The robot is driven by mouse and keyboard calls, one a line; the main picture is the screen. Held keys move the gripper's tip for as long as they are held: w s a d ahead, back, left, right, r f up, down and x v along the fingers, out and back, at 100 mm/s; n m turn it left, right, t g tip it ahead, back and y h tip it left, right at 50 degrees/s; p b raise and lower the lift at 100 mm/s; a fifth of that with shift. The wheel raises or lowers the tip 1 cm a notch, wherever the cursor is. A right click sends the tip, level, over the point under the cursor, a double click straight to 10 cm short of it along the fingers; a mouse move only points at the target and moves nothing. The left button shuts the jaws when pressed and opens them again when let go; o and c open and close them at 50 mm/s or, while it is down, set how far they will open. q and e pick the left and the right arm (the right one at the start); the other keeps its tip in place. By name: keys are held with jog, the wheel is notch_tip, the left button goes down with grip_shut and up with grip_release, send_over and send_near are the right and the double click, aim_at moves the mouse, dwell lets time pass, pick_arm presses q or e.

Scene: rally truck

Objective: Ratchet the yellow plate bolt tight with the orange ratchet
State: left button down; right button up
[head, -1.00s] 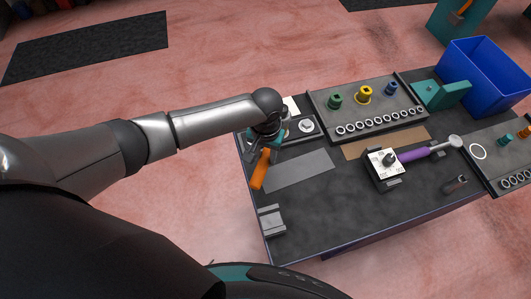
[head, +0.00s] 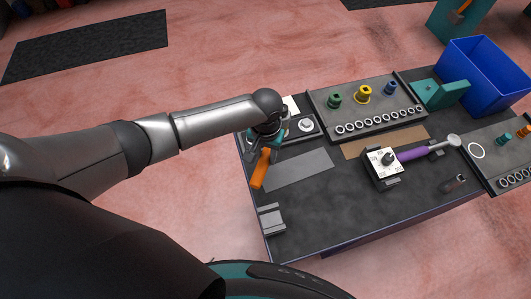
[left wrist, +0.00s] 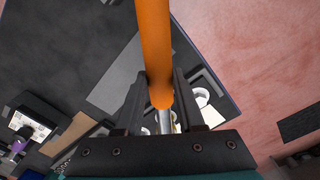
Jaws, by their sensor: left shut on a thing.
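The orange ratchet (head: 260,169) is at the far left corner of the workbench. My left gripper (head: 264,143) is shut on it, with the orange handle sticking out towards the front. In the left wrist view the orange ratchet (left wrist: 155,45) runs between the two dark fingers of my left gripper (left wrist: 161,88), and a silver shaft shows below the handle. The ratchet's head and whatever it sits on are hidden by my gripper. I cannot make out the yellow plate bolt. My right gripper is not in view.
A dark plate with a round silver piece (head: 306,125) lies beside my left gripper. Behind are a socket tray (head: 320,108) with green, yellow (head: 363,94) and blue sockets, and a blue bin (head: 485,80). A purple-handled tool (head: 411,154) lies to the right.

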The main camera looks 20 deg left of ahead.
pick_arm(q)
jog(key=shift+w+r+p, duration=0.1)
jog(key=shift+p, duration=0.25)
jog(key=shift+f+b, duration=0.7)
jog(key=shift+f, duration=0.4)
dwell(0.6)
jog(key=c, duration=1.1)
grip_release()
grip_shut()
jog(key=d+n, duration=0.2)
jog(key=d, duration=0.1)
jog(key=shift+d, duration=0.15)
